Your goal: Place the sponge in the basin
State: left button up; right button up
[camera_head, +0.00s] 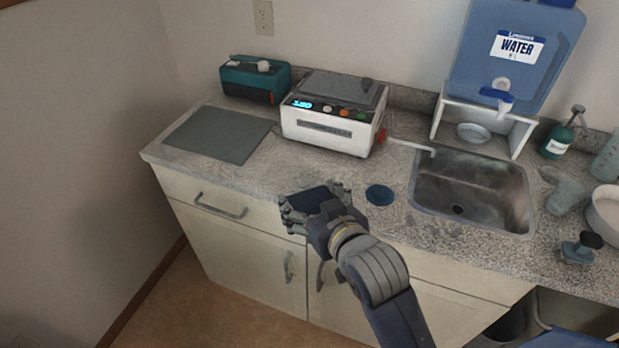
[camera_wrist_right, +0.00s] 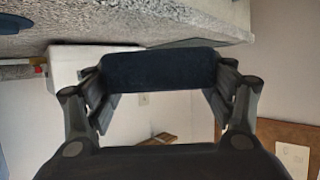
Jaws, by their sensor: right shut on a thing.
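My right gripper (camera_head: 312,203) is shut on a dark blue sponge (camera_head: 315,197), in front of the counter's front edge. In the right wrist view the sponge (camera_wrist_right: 160,68) is a dark block that spans the space between the two fingers. The basin (camera_head: 462,198) is a metal sink set into the counter, to the right of the gripper and apart from the sponge. Its visible floor shows a drain and no sponge. My left gripper is not in view.
A white device (camera_head: 333,139) with a lit display stands behind the gripper. A round blue disc (camera_head: 379,195) lies between gripper and basin. A spout (camera_head: 412,146) reaches over the basin's back left. A white stand (camera_head: 519,139) with a water container stands behind it. A grey mat (camera_head: 219,134) lies left.

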jog(key=shift+w+a+f, duration=0.15)
jog(key=shift+w+a, duration=0.05)
jog(key=shift+w, duration=0.2)
jog(key=p, duration=0.2)
send_over(310, 175)
jog(key=shift+f, duration=0.7)
jog(key=shift+w+f, duration=0.1)
jog(key=shift+f, duration=0.05)
notch_tip(310, 175, down, 3)
jog(key=shift+f, duration=0.15)
jog(key=shift+f, duration=0.2)
jog(key=o, duration=0.9)
jog(key=shift+c, duration=0.2)
jog(key=shift+r, duration=0.1)
